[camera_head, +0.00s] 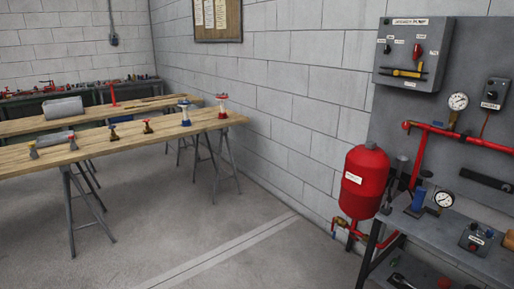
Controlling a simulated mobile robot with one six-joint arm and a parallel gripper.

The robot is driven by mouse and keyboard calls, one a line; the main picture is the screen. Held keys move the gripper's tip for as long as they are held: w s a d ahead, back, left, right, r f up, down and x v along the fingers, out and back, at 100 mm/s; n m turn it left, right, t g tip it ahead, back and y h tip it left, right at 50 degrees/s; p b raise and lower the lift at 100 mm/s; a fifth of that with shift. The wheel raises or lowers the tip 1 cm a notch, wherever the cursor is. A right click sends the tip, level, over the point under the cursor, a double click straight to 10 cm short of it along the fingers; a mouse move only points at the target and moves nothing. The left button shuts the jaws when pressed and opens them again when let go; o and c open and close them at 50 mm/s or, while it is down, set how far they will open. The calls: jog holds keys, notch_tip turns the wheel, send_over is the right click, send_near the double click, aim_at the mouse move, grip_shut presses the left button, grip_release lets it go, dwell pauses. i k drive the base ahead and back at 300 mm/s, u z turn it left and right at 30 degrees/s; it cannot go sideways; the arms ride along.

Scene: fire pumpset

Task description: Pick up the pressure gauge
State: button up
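A round white-faced pressure gauge (443,199) is at the right, on or just above the grey workbench (485,262); I cannot tell how it is supported. A second round white-faced gauge (458,101) is higher up, in front of the grey panel, above the red pipe (465,136). Both dials face roughly toward the camera. My gripper is not in view.
A red tank (365,181) stands left of the workbench. A blue item and dark upright items are left of the lower gauge. A small control box (476,239) sits on the bench. Wooden trestle tables (75,150) with fittings stand at left. The middle floor is clear.

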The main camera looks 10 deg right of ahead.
aim_at(457, 101)
jog(key=u, duration=0.25)
jog(key=i, duration=2.35)
jog(key=z, duration=1.05)
jog(key=i, duration=1.15)
jog(key=z, duration=0.3)
